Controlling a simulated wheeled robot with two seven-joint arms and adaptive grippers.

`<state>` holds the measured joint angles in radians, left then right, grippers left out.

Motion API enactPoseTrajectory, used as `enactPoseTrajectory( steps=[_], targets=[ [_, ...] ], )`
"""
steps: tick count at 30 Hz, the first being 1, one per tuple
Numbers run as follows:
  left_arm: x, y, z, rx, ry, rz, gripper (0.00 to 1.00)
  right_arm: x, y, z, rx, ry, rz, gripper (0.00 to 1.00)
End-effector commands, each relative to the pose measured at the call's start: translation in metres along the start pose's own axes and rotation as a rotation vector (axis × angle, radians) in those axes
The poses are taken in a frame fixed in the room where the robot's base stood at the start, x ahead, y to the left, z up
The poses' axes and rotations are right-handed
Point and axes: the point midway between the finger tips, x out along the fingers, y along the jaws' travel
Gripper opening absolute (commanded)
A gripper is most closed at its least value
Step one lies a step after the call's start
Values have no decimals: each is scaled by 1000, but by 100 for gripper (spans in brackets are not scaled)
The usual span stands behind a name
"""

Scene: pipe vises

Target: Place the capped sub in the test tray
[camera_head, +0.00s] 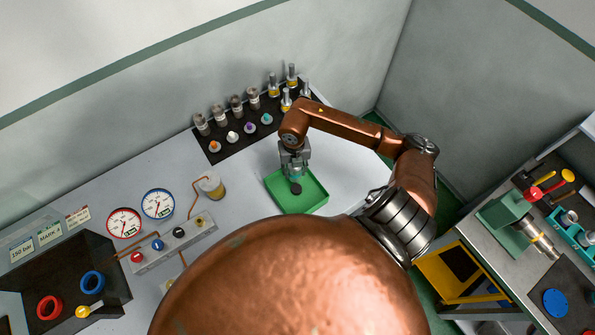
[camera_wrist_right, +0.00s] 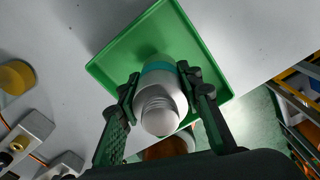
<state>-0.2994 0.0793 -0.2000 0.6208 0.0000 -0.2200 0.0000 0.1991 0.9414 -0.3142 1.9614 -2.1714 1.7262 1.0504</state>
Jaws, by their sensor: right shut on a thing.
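The capped sub (camera_wrist_right: 160,100) is a pale metal cylinder with a threaded, rounded end toward the wrist camera and a teal band at its far end. My right gripper (camera_wrist_right: 158,82) is shut on its sides. In the head view my right gripper (camera_head: 295,168) points down over the green test tray (camera_head: 315,203), with the sub mostly hidden by the fingers. The tray (camera_wrist_right: 109,66) lies behind the sub in the wrist view and looks otherwise empty. A dark patch shows below the sub in the head view; I cannot tell whether the sub touches the tray floor. My left gripper is out of view.
A black mat (camera_head: 213,151) with several metal fittings and coloured caps lies behind the tray. Bare bench lies right of the tray. A vise (camera_head: 507,222) stands on the right bench.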

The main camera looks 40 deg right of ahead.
Motion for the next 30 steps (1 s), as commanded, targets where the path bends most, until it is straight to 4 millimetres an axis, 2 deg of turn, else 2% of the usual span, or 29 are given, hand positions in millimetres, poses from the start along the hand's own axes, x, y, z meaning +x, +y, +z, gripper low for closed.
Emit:
enactPoseTrajectory(
  steps=[9, 15, 28, 29, 30],
  targets=[
    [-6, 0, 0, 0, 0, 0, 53, 24, -11, 16, 3, 3, 0, 0],
    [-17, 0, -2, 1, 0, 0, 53, 48, -10, 16, 0, 2, 3, 0],
    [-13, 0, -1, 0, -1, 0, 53, 58, -10, 16, -2, -1, 1, 0],
    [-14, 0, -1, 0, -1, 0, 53, 57, -10, 16, -1, 0, 1, 35],
    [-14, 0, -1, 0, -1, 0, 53, 57, -10, 16, -1, 0, 1, 38]
  ],
)
